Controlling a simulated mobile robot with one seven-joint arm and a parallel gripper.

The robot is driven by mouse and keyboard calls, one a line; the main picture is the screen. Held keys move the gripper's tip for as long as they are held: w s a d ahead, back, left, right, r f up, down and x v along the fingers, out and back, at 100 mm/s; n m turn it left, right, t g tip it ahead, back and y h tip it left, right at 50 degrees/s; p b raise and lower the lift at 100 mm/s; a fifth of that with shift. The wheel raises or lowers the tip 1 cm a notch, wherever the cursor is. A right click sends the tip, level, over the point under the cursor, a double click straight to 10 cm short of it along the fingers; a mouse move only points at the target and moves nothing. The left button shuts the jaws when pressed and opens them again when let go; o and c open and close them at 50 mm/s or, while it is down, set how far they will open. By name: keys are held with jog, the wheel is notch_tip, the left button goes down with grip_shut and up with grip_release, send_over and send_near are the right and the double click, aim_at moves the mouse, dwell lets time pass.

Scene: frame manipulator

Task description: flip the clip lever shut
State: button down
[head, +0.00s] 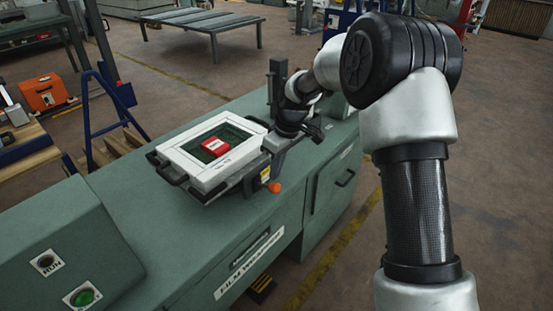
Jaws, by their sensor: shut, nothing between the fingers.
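A white frame (180,163) lies on a dark grey fixture on the green bench, around a dark green panel (237,135). A red block (215,147) with a pale label lies on the panel. A clip lever with an orange tip (273,187) sticks out at the fixture's front right side; its exact angle is hard to tell. My gripper (312,131) is at the far right end of the fixture, behind the lever and apart from its orange tip. It is small and dark here, shut and empty.
The green bench (120,195) has bare top in front of and left of the fixture. A grey post (277,85) stands behind my gripper. A control box (65,255) with a green button is at the near left. A black handle (168,172) juts from the fixture's left.

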aim_at(279, 190)
jog(key=shift+s+f, duration=0.1)
jog(key=shift+f, duration=0.45)
jog(key=shift+s+d+f+b, duration=0.2)
jog(key=shift+d+f+b, duration=0.1)
jog(key=shift+b, duration=0.4)
jog(key=shift+s+d+f+t+y+b, duration=0.1)
jog(key=shift+f+t+y+b, duration=0.05)
jog(key=shift+t+y+b, duration=0.3)
jog(key=shift+s+d+f+b, duration=0.15)
jog(key=shift+d+f+b, duration=0.05)
jog(key=shift+f+b, duration=0.15)
jog(key=shift+s+d+f+b, duration=0.2)
jog(key=shift+f+b, duration=0.15)
jog(key=shift+f, duration=0.05)
jog(key=shift+s+d+f+b, duration=0.15)
jog(key=shift+d+f+b, duration=0.05)
jog(key=shift+f+b, duration=0.2)
jog(key=shift+s+d+f+b, duration=0.2)
jog(key=shift+f+b, duration=0.15)
jog(key=shift+f, duration=0.45)
jog(key=shift+s+d+f+b, duration=0.1)
jog(key=shift+d+f+b, duration=0.15)
jog(key=shift+f, duration=0.6)
jog(key=shift+s+d+f+b, duration=0.15)
jog(key=shift+f+b, duration=0.25)
jog(key=shift+f, duration=0.4)
